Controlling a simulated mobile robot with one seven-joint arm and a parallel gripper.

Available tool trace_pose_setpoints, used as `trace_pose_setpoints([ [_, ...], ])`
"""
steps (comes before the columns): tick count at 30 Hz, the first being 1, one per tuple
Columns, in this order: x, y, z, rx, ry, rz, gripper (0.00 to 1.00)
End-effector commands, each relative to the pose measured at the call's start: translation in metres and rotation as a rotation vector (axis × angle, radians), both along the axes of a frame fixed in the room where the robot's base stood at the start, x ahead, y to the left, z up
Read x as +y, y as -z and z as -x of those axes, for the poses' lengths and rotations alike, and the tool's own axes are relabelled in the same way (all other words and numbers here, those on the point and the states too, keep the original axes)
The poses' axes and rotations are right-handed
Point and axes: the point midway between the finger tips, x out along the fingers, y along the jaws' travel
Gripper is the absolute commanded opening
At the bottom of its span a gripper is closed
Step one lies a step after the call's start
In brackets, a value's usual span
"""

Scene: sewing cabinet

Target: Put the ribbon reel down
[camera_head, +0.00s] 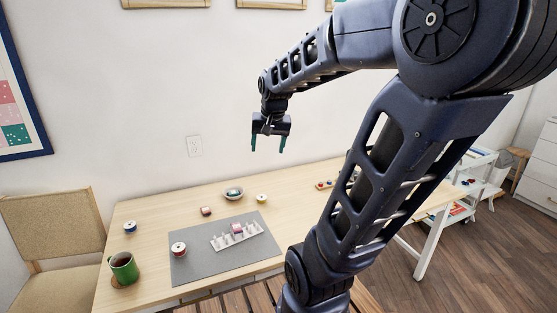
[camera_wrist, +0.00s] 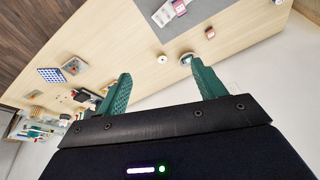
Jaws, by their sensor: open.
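My gripper (camera_head: 268,146) is raised high above the back of the table, open and empty. Its two green fingers are spread wide in the wrist view (camera_wrist: 161,76), with nothing between them. A pink reel (camera_head: 237,229) sits on the white pegged rack (camera_head: 221,243) on the grey mat (camera_head: 196,268). A red-and-white reel (camera_head: 178,249) stands on the mat's left part. A blue reel (camera_head: 130,227), a dark red reel (camera_head: 206,211) and a yellow reel (camera_head: 261,198) stand on the bare tabletop. I cannot tell which one is the ribbon reel.
A green mug (camera_head: 123,267) is at the front left. Small coloured items (camera_head: 324,184) lie farther right. A chair (camera_head: 52,239) stands at the left. The wall is behind my gripper.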

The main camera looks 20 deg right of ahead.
Motion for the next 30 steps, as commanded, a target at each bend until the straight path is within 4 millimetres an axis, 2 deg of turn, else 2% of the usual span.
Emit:
trace_pose_setpoints([
  [1, 0.002, -0.003, 0.014, -0.017, -0.032, 0.013, 0.69],
  [6, 0.006, -0.006, 0.057, -0.053, -0.144, 0.061, 0.69],
  [12, 0.009, -0.003, 0.093, -0.083, -0.245, 0.11, 0.69],
  [18, 0.009, -0.001, 0.107, -0.094, -0.287, 0.131, 0.69],
  [30, 0.009, -0.001, 0.108, -0.094, -0.289, 0.132, 0.69],
])
